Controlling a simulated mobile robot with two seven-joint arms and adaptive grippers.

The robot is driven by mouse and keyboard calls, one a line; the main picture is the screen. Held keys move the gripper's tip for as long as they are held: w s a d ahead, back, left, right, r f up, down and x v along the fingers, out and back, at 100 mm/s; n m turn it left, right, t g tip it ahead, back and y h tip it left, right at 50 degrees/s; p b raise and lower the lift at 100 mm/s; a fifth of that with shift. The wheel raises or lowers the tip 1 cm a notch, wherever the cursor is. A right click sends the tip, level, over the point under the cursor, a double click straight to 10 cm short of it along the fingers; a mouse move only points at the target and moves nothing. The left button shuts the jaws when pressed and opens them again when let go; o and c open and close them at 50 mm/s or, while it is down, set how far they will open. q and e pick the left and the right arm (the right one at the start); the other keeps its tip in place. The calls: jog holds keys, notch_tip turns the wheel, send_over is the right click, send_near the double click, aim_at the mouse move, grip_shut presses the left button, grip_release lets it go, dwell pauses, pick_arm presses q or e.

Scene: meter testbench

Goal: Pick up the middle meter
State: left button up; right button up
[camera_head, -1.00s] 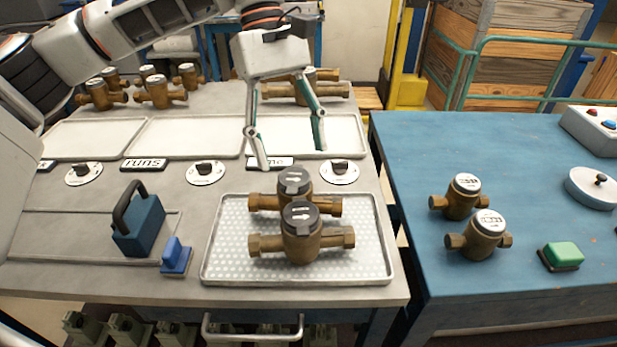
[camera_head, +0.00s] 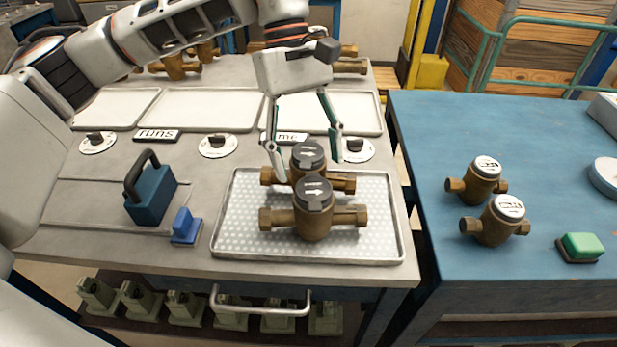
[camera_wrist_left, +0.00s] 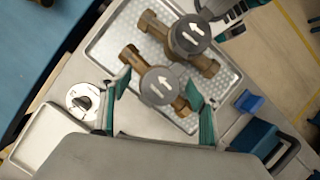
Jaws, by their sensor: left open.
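Two brass meters with dark grey, white-arrowed caps stand on the perforated tray: a rear meter (camera_head: 308,157) and a front meter (camera_head: 314,222). My left gripper (camera_head: 309,168) is open, with its fingers reaching down on either side of the rear meter. In the left wrist view, this meter (camera_wrist_left: 160,86) lies between the two teal-padded fingers (camera_wrist_left: 158,112), and the front meter (camera_wrist_left: 189,36) lies beyond it. I cannot tell whether the fingers touch the meter. At the top right of that view is part of what looks like my right gripper (camera_wrist_left: 232,14); its jaws are unclear.
The tray (camera_head: 400,245) has a raised rim. A dark blue handled block (camera_head: 151,195) and a small blue block (camera_head: 186,227) stand left of it. Two white-capped meters (camera_head: 482,180) (camera_head: 497,222) and a green block (camera_head: 582,246) stand on the blue table (camera_head: 430,130).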

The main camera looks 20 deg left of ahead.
pick_arm(q)
grip_shut()
